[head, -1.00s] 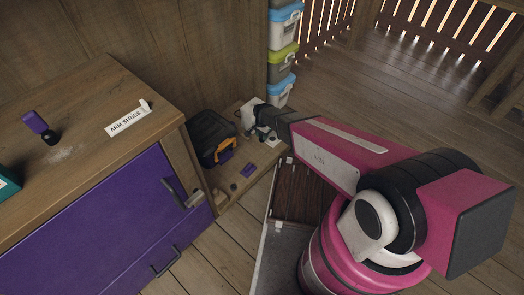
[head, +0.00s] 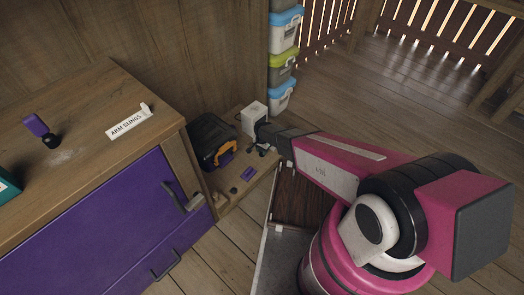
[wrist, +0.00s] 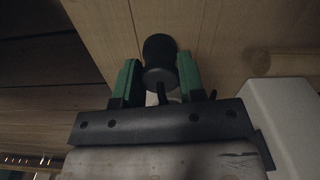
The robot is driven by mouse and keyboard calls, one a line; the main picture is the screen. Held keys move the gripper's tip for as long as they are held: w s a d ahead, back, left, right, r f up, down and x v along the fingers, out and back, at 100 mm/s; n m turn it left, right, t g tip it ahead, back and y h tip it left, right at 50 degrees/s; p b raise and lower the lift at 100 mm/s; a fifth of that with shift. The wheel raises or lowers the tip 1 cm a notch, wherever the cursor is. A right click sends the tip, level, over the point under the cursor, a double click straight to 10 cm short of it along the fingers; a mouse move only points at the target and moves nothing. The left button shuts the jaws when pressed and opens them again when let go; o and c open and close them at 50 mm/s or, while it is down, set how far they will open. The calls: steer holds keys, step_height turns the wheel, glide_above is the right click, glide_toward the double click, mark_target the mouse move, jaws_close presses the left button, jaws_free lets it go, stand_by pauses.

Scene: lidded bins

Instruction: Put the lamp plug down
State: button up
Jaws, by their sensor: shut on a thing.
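The lamp plug (wrist: 160,52), a dark rounded cylinder, sits between the green fingers of my gripper (wrist: 160,84) in the wrist view. The fingers are shut on it from both sides, and its near end is partly hidden by the gripper body. A pale wooden surface lies behind it; I cannot tell whether the plug touches it. In the head view my gripper (head: 262,150) is over the right part of a low wooden shelf (head: 228,206), close in front of a white box (head: 254,117). The plug is too small to make out there.
The white box also shows close at the right in the wrist view (wrist: 288,120). A black toolbox (head: 210,135) stands left of my gripper. A purple block (head: 247,174) and small dark pieces lie in front. A purple cabinet (head: 100,225) is at left, stacked bins (head: 284,60) behind.

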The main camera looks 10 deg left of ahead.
steer(key=shift+f, duration=0.35)
steer(key=o, duration=1)
step_height(320, 180, up, 13)
steer(key=s+d+r+n, duration=0.1)
steer(key=s+d+r, duration=0.2)
steer(key=d+r, duration=0.7)
steer(key=s+d+r+n, duration=0.2)
steer(key=d+r, duration=0.7)
steer(key=d, duration=0.6)
steer(key=s+d+r+n, duration=0.1)
steer(key=s+d+r, duration=0.3)
steer(key=d+r, duration=0.6)
steer(key=shift+s+d+r+n, duration=0.3)
steer(key=shift+s+d, duration=0.1)
steer(key=shift+d, duration=0.85)
